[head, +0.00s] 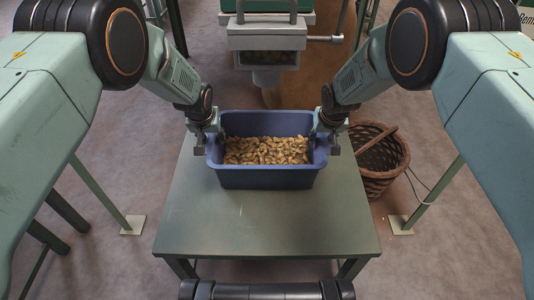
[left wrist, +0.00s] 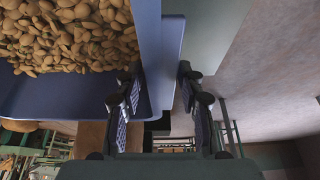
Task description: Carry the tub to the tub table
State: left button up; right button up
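The blue tub (head: 267,178), filled with brown nuts (head: 266,150), is upright over the far part of a green-grey table (head: 265,220) and appears to rest on it. My left gripper (head: 209,142) is at the tub's left wall, pointing down, and my right gripper (head: 324,142) is at its right wall. In the left wrist view, the fingers of my left gripper (left wrist: 159,90) stand apart, one inside and one outside the tub wall (left wrist: 148,40), and look open. The fingers of my right gripper also look spread around the wall, with contact unclear.
A grey hopper outlet (head: 268,75) hangs just beyond the tub. A wicker basket (head: 385,165) stands on the floor right of the table. The near half of the table is bare. Green posts with floor plates (head: 133,224) stand on both sides.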

pick_arm(q)
grip_shut()
pick_arm(e)
grip_shut()
pick_arm(q)
jog(key=shift+w+r, duration=0.1)
pick_arm(e)
jog(key=shift+w+r, duration=0.1)
